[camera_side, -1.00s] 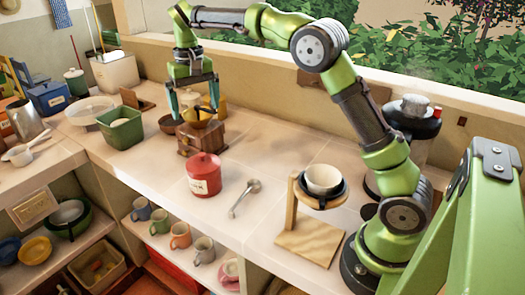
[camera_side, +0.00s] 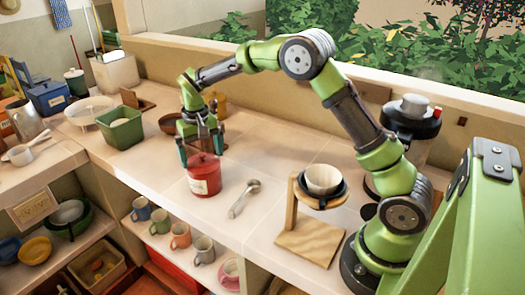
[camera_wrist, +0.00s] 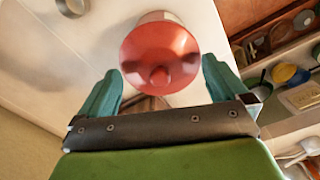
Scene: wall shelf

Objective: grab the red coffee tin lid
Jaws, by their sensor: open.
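The red coffee tin (camera_side: 205,184) stands upright on the counter with its red lid (camera_side: 203,160) on top. In the wrist view the round lid (camera_wrist: 160,52) with its small knob (camera_wrist: 159,76) lies ahead of and partly between my fingers. My gripper (camera_side: 202,153) is open, pointing down, with its teal fingers around the lid in the side view. In the wrist view the fingers of my gripper (camera_wrist: 156,85) are apart on either side, and I see no clear contact with the lid. The tin's body is mostly hidden under the lid there.
A metal scoop (camera_side: 243,198) lies to the right of the tin. A wooden dripper stand (camera_side: 308,240) with a white cup (camera_side: 323,180) is farther right. A green bin (camera_side: 122,128) and a brown bowl (camera_side: 170,124) are behind left. The wooden grinder is mostly hidden behind my gripper.

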